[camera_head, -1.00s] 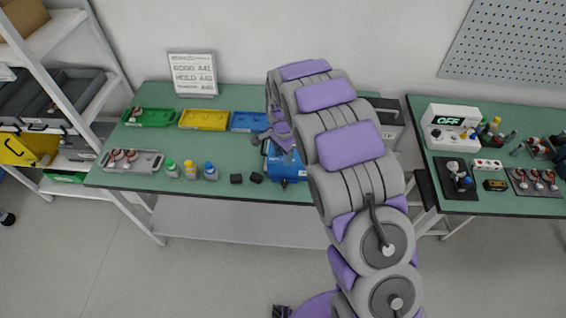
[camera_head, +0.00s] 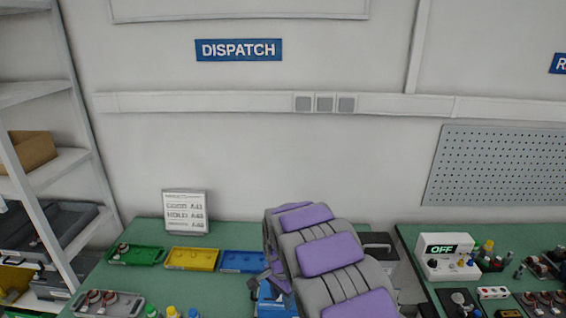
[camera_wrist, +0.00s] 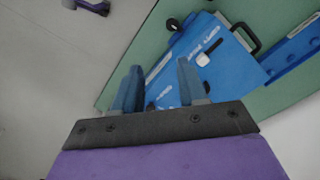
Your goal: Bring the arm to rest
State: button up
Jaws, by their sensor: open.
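My gripper (camera_wrist: 160,74) is open, with two blue-grey fingers apart and nothing between them in the wrist view. Beyond the fingers is a blue box (camera_wrist: 218,68) with white lettering and a black handle. In the head view my arm reaches over the left green table (camera_head: 225,286), and the blue box (camera_head: 268,306) shows beside it at the bottom edge. The fingertips are hard to make out in the head view. Whether the fingers touch the box cannot be told.
Green (camera_head: 138,256), yellow (camera_head: 192,259) and blue (camera_head: 242,262) trays line the table's back, near a sign (camera_head: 185,211). A grey tray (camera_head: 108,304) and bottles sit in front. Shelving stands left. The right table holds a white OFF display unit (camera_head: 446,257) and small parts.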

jog(key=s+d+r+n+b, duration=0.1)
jog(key=s+d+r+n, duration=0.1)
jog(key=s+d+r, duration=0.55)
jog(key=s+d+r+n+b, duration=0.1)
jog(key=s+d+n+b, duration=0.1)
jog(key=s, duration=1.4)
jog(key=s+d+r+n+g+b, duration=0.1)
jog(key=s+d+n, duration=0.4)
jog(key=s, duration=1)
jog(key=shift+s+d+r+g+b, duration=0.15)
jog(key=shift+s+r+g+b, duration=0.2)
jog(key=shift+r+b, duration=0.25)
